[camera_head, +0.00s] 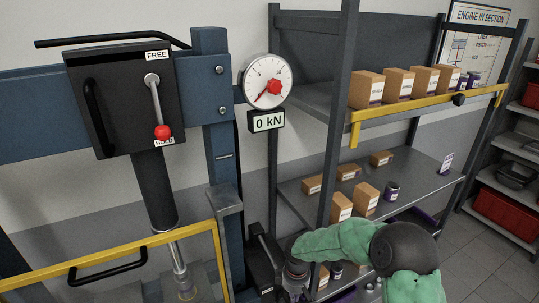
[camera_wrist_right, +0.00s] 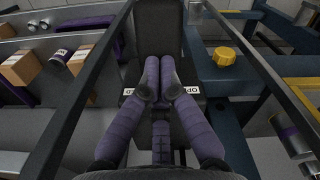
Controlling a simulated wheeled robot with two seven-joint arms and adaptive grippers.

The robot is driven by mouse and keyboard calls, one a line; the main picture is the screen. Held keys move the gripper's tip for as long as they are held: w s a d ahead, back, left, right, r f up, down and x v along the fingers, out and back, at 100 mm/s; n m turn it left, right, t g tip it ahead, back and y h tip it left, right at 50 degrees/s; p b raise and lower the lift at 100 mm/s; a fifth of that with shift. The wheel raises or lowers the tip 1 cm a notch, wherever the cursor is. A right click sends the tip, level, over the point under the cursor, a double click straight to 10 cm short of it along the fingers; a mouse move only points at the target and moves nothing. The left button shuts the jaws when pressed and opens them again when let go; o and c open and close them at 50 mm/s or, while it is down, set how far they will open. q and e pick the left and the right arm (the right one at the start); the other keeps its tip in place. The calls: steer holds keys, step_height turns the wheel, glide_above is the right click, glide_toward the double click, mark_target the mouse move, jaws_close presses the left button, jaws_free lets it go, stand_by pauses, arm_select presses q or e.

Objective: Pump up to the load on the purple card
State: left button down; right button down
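The press's dial gauge (camera_head: 267,81) has a red hub, and the display under it (camera_head: 268,122) reads 0 kN. A red-knobbed lever (camera_head: 156,110) points down at HOLD. The black pump unit (camera_head: 264,262) stands at the press's foot; its black body with a partly covered OPEN label fills the middle of the right wrist view (camera_wrist_right: 165,30). My right gripper (camera_wrist_right: 166,62) has its purple fingers close together over that body, with a narrow dark gap; whether they grip anything is unclear. A small white-and-purple card (camera_head: 446,163) stands on the shelf, its text unreadable. My left gripper is out of view.
A shelf rack (camera_head: 300,190) with cardboard boxes stands right of the press. A yellow rail (camera_head: 110,268) crosses the lower left. In the right wrist view, a yellow knob (camera_wrist_right: 224,56) sits right of the fingers, and dark bars flank them on both sides.

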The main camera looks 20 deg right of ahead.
step_height(320, 180, up, 16)
steer(key=p, duration=1)
steer(key=shift+f, duration=0.15)
steer(key=shift+f+b, duration=0.75)
steer(key=shift+f, duration=0.55)
step_height(320, 180, down, 14)
steer(key=b, duration=1)
step_height(320, 180, up, 17)
steer(key=p, duration=1.1)
steer(key=shift+f, duration=0.25)
